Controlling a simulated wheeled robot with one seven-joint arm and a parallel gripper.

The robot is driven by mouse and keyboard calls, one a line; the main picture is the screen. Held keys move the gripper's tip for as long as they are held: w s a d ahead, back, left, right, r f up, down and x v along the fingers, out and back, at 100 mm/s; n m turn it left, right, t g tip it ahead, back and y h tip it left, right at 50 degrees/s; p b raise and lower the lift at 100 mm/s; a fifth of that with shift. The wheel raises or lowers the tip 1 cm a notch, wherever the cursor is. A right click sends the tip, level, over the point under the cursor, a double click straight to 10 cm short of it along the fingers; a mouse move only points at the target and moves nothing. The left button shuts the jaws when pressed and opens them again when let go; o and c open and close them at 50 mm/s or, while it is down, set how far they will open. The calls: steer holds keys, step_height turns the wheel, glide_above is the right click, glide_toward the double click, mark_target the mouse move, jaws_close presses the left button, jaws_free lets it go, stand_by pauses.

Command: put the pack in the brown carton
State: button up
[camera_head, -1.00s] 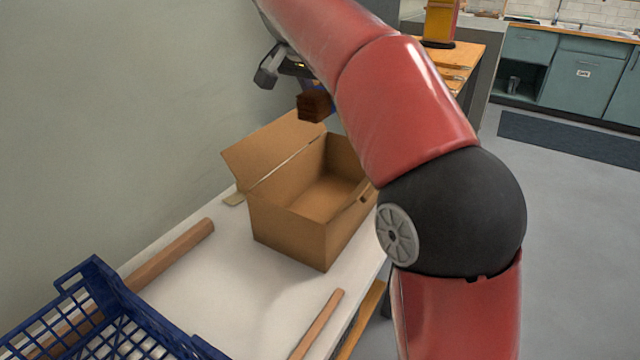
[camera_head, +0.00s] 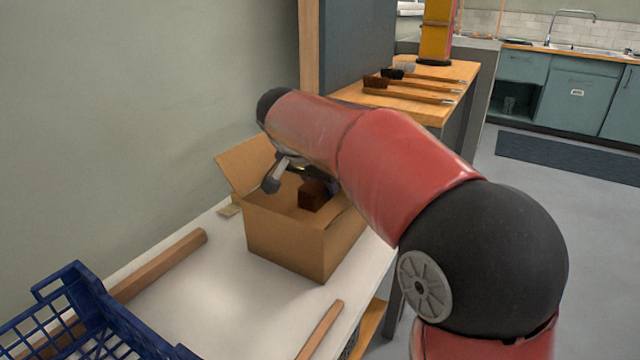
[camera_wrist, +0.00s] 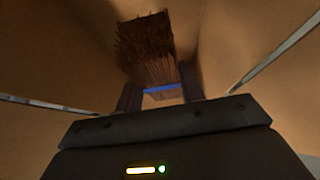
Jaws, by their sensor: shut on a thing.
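The pack is a dark brown bundle of bristles (camera_head: 312,193). In the wrist view the pack (camera_wrist: 146,42) sticks out beyond my two dark fingers, with a blue strip between them. My gripper (camera_wrist: 160,92) is shut on it. The brown carton (camera_head: 285,240) stands open on the white table, its left flap raised. In the head view the pack is at the carton's opening, and my arm covers the carton's right and far part. Carton walls (camera_wrist: 60,50) surround the pack in the wrist view. Whether the pack touches the carton floor I cannot tell.
A blue crate (camera_head: 70,285) stands at the table's front left. Wooden strips lie on the white table (camera_head: 205,290), one (camera_head: 160,265) at the left and one (camera_head: 320,330) at the front right. Brushes (camera_head: 410,88) lie on a wooden bench behind.

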steer(key=shift+f+b, duration=0.55)
steer(key=shift+f, duration=0.1)
steer(key=o, duration=1)
steer(key=shift+r, duration=0.1)
steer(key=shift+r+p, duration=0.25)
steer(key=shift+p, duration=0.05)
steer(key=p+v, duration=0.2)
steer(key=v, duration=1)
steer(key=shift+r, duration=0.35)
